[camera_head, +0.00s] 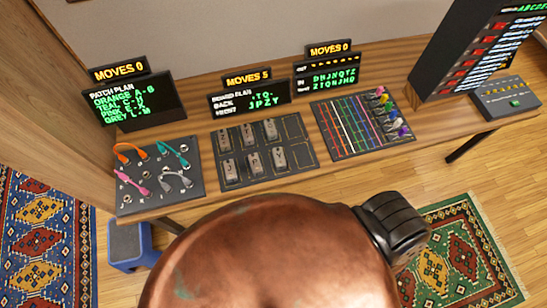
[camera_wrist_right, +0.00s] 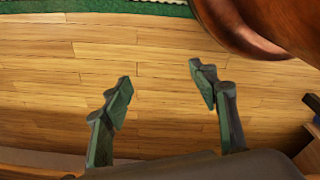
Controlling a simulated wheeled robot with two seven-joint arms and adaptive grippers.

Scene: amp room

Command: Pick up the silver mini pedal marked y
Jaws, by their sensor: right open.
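Several silver mini pedals (camera_head: 254,163) stand in two rows on the dark pedal board (camera_head: 318,162) on the desk in the head view. My left gripper is not in view.
A patch panel (camera_head: 140,204) with coloured cables lies left of the board. A panel with coloured lines (camera_head: 350,128) and knobs lies to its right. Display signs (camera_head: 250,94) stand behind. A dark rack (camera_head: 470,50) stands at the right. Outlined empty places show at the board's right end.

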